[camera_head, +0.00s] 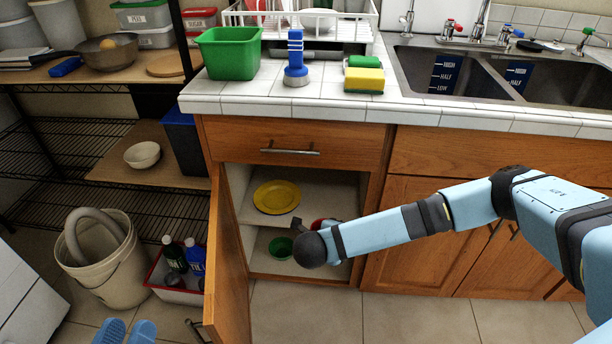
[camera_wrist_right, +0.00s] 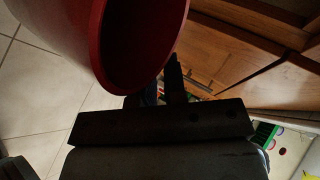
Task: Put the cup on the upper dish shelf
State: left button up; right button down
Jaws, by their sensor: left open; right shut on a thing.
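The red cup (camera_head: 318,223) is mostly hidden behind my right wrist in the head view. In the right wrist view the cup (camera_wrist_right: 135,45) fills the upper left. My right gripper (camera_head: 304,226) is shut on it, at the opening of the cabinet. The upper dish shelf (camera_head: 322,195) is inside this open cabinet and holds a yellow plate (camera_head: 276,197). The cup appears near this shelf's front edge; I cannot tell whether they touch. A green bowl (camera_head: 281,248) sits on the lower shelf (camera_head: 262,265). I cannot make out my left gripper.
The open cabinet door (camera_head: 228,260) stands out to the left of the opening. A drawer (camera_head: 340,147) is shut above. A bucket (camera_head: 105,265) and a red-rimmed bin (camera_head: 172,290) stand left of the door. The floor at front right is clear.

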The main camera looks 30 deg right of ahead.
jog(key=w+d+f+b, duration=0.1)
jog(key=w+d+b, duration=0.2)
jog(key=w+d, duration=0.35)
jog(key=w+d+f+b, duration=0.1)
jog(key=w+d+b, duration=0.3)
jog(key=w, duration=0.5)
jog(key=shift+g, duration=0.3)
notch_tip(320, 180, down, 7)
jog(key=b, duration=0.3)
jog(key=shift+w+d+r, duration=0.1)
jog(key=shift+w+r, duration=0.05)
jog(key=shift+r, duration=0.05)
jog(key=shift+w+d+b, duration=0.1)
jog(key=shift+w+b, duration=0.1)
jog(key=shift+b, duration=0.35)
jog(key=c, duration=1.2)
grip_release()
pick_arm(q)
notch_tip(320, 180, down, 6)
jog(key=w+a+m, duration=0.1)
jog(key=w+m, duration=0.2)
jog(key=m, duration=0.1)
jog(key=shift+a+r+m+h, duration=0.2)
jog(key=shift+m+h, duration=0.1)
jog(key=shift+m, duration=0.1)
pick_arm(e)
jog(key=shift+o, duration=0.2)
